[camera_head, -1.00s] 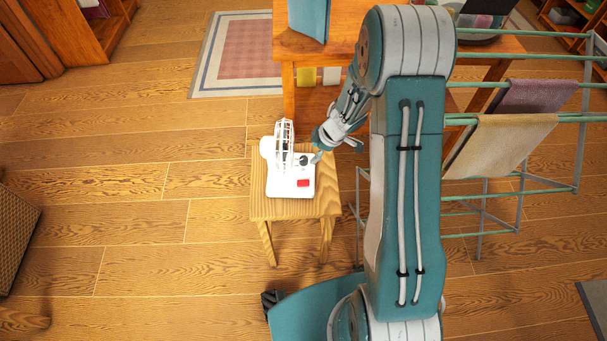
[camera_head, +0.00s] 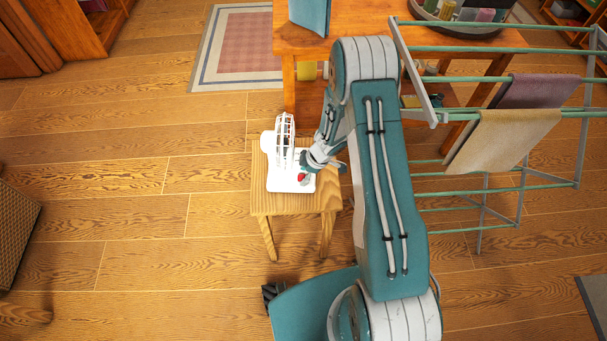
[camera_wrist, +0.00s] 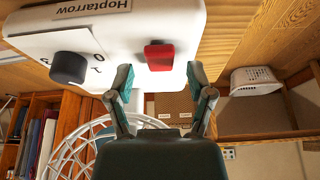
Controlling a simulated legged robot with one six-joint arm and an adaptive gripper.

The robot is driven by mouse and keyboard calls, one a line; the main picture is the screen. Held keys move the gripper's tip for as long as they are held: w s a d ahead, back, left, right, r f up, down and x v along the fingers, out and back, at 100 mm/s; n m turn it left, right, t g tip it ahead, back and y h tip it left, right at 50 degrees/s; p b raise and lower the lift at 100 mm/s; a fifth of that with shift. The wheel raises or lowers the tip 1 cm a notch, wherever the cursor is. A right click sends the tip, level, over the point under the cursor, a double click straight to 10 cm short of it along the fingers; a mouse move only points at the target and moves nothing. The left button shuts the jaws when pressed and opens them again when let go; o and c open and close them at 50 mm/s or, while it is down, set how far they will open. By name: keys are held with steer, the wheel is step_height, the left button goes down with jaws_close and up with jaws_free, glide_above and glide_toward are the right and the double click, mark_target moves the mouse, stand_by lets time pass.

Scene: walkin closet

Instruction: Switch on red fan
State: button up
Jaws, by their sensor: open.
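A white fan (camera_head: 277,180) with a wire cage (camera_head: 285,135) stands on a small wooden stool (camera_head: 262,208). No red fan shows; the red part is a switch (camera_head: 302,178) on its base. In the wrist view, the white base (camera_wrist: 118,30) carries the red switch (camera_wrist: 160,56) and a black knob (camera_wrist: 69,67). My gripper (camera_head: 304,170) is over the right side of the base, beside the switch. In the wrist view my gripper (camera_wrist: 160,80) is open and empty, with the switch between and just above its fingertips. I cannot tell whether it touches.
A drying rack (camera_head: 480,190) with a purple towel (camera_head: 540,91) and a beige towel (camera_head: 505,138) stands to the right of my arm. A wooden table (camera_head: 350,20) is behind the stool.

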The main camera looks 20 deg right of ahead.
steer(key=shift+a+f, duration=0.1)
steer(key=shift+f, duration=0.15)
steer(key=shift+c, duration=0.3)
jaws_close()
